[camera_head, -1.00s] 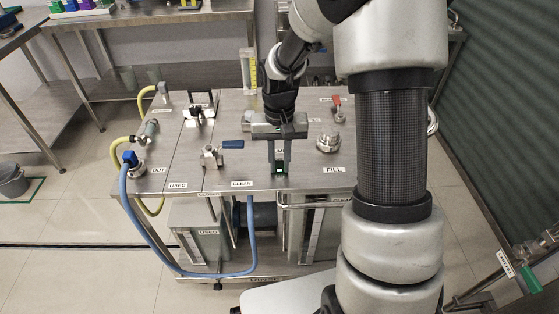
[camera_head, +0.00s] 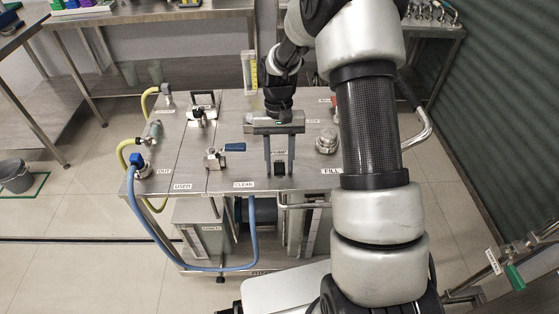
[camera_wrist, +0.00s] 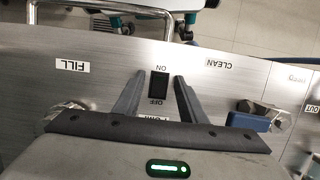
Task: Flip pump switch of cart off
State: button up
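The pump switch (camera_wrist: 158,87) is a small black rocker in the wrist view, with an ON label on one side and an OFF label on the other. It shows no green light. In the head view the switch (camera_head: 280,169) is a small dark block near the front edge of the cart's steel top (camera_head: 210,180), below the PUMP label. My gripper (camera_wrist: 159,77) is open and empty, with one finger on each side of the switch. In the head view my gripper (camera_head: 279,173) points down over it. I cannot tell whether the fingers touch the switch or the top.
A blue-handled valve (camera_head: 216,157) stands left of my gripper, and a metal FILL cap (camera_head: 326,142) stands to the right. A blue hose (camera_head: 150,232) loops down the cart's front left. Steel tables (camera_head: 150,18) stand behind. The floor at left is mostly clear.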

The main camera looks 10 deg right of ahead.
jog(key=shift+r, duration=0.1)
jog(key=a+p+v, duration=0.1)
jog(key=p+v, duration=0.1)
jog(key=v, duration=1.5)
jog(key=shift+d+r+p, duration=0.15)
jog(key=shift+d+p, duration=0.15)
jog(key=shift+d, duration=0.2)
jog(key=s+r+n+t+p, duration=0.1)
jog(key=s+r+t+p, duration=0.15)
jog(key=s+r, duration=0.4)
jog(key=s+r+t+p, duration=0.1)
jog(key=s+r+p, duration=0.2)
jog(key=r, duration=0.7)
jog(key=s+r+t+p, duration=0.2)
jog(key=s+r+p, duration=0.1)
jog(key=s, duration=0.4)
jog(key=s+r+n+t+p, duration=0.1)
jog(key=s+r+t+p, duration=0.2)
jog(key=s+r, duration=0.2)
jog(key=s, duration=0.3)
jog(key=shift+a+h, duration=0.3)
jog(key=shift+a, duration=0.05)
jog(key=shift+s+a, duration=0.1)
jog(key=shift+s, duration=0.1)
